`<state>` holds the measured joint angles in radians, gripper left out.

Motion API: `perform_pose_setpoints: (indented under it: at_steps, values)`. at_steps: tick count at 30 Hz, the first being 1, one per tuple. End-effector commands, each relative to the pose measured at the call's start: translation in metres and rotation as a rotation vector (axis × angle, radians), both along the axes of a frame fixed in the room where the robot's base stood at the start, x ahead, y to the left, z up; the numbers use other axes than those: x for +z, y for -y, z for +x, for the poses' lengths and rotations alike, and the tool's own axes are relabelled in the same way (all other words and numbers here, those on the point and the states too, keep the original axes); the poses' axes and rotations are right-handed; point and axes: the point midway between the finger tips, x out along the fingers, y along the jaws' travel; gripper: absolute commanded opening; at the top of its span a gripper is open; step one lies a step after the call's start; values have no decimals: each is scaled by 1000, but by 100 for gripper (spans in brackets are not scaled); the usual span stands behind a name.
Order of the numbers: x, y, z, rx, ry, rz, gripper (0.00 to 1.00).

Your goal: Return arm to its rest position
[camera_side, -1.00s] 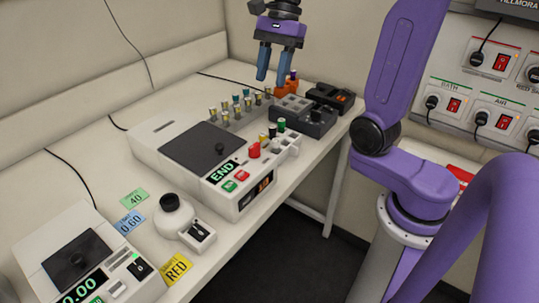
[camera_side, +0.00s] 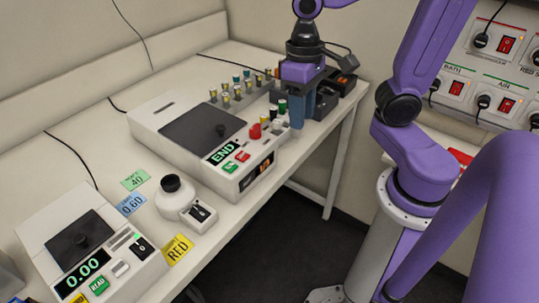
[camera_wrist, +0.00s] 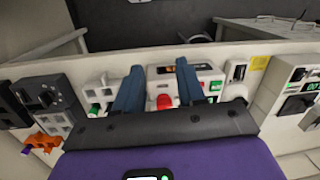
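My gripper (camera_side: 300,112) hangs fingers-down at the right end of the white shaker unit (camera_side: 150,125), beside its small bottle rack. In the wrist view, the two blue fingers of my gripper (camera_wrist: 160,66) stand well apart with nothing held between them. A red knob (camera_wrist: 164,102) shows between and beyond the fingers. In the side view the fingers overlap the dark block station behind them, and I cannot tell whether they touch anything. The arm reaches in from the top right, partly out of frame.
Several capped vials (camera_side: 237,88) stand behind the shaker's dark lid (camera_side: 190,125). A dark block station (camera_side: 325,98) is close behind my gripper. A reader showing 0.00 (camera_side: 82,270) and a round white device (camera_side: 173,200) stand front left. Socket panels line the right wall.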

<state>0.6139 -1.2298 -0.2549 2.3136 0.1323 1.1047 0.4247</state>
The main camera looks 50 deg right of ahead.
Motion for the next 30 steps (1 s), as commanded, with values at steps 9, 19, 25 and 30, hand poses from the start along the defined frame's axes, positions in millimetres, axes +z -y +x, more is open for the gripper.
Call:
perform_pose_setpoints:
  at_steps: [9,19,25,30]
  values:
    - [-22,0,-52,530,80,-17,39]
    - [-36,3,-90,922,136,-20,39]
    - [-38,3,-95,970,144,-20,39]
    - [-38,3,-94,967,144,-19,39]
